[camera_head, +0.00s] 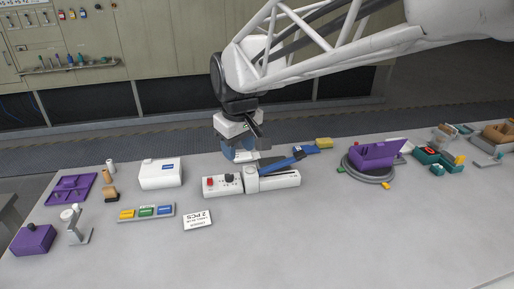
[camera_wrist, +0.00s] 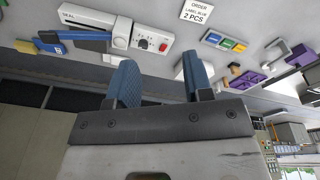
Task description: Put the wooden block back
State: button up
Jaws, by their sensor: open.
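My gripper (camera_head: 238,153) is open and empty, above the table behind the white sealer. In the wrist view its two blue fingers (camera_wrist: 160,77) stand apart with nothing between them. A small tan wooden-looking block (camera_head: 110,193) is on the left of the table, between the purple tray and the white box. It seems to show in the wrist view too, as a small brown shape (camera_wrist: 244,82) right of the fingers. I cannot tell for sure that it is the task's wooden block. Other wooden-looking pieces (camera_head: 441,133) are at the far right.
The white sealer (camera_head: 222,187) with its blue lever (camera_head: 283,162) lies in front of my gripper. The white box (camera_head: 160,180), purple tray (camera_head: 71,190), coloured-button panel (camera_head: 146,218) and order card (camera_head: 198,220) stand left. A purple device (camera_head: 372,155) sits right. The front right table is clear.

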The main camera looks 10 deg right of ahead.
jog(key=s+d+f+m, duration=0.2)
jog(key=s+d, duration=0.3)
jog(key=s, duration=0.5)
jog(key=s+d+f+m, duration=0.3)
jog(key=s+d+m, duration=0.1)
jog(key=s, duration=0.6)
jog(key=shift+s+d+t, duration=0.15)
jog(key=shift+d+t, duration=0.25)
jog(key=shift+d, duration=0.5)
jog(key=shift+f+h, duration=0.1)
jog(key=shift+h, duration=0.2)
